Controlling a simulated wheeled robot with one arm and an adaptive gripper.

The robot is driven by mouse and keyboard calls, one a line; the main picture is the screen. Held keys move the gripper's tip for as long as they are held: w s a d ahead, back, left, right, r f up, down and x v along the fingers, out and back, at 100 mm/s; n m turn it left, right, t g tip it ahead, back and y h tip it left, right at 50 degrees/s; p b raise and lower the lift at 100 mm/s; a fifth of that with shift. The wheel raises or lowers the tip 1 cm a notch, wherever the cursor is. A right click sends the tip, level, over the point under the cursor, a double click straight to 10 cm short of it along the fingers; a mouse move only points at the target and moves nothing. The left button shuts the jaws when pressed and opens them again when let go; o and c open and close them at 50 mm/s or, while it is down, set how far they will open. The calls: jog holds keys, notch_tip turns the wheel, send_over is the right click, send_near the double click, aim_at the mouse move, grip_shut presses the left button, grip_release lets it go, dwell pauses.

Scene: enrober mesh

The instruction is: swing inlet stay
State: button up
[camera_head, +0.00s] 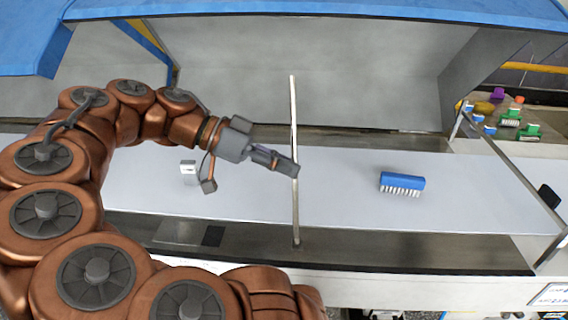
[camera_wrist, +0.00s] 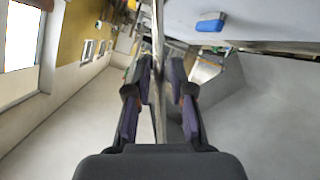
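The inlet stay looks to be the thin pale upright rod (camera_head: 293,110) that stands at the near edge of the conveyor and rises across the opening under the hood. My gripper (camera_head: 284,165) reaches it from the left, at about the lower half of its length. In the wrist view the rod (camera_wrist: 157,35) runs between the two fingers of my gripper (camera_wrist: 160,70), one on each side. The fingers are close to the rod, but I cannot tell whether they touch it. The near finger covers part of the rod in the head view.
A blue brush (camera_head: 402,184) lies on the pale belt (camera_head: 345,205) right of the rod. A small white block (camera_head: 188,167) is on the belt at left. The blue-topped hood (camera_head: 350,10) hangs above. Several coloured items, including a green brush (camera_head: 530,132), stand at the right back.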

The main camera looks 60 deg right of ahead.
jog(key=shift+o, duration=1)
notch_tip(320, 180, up, 10)
dwell(0.8)
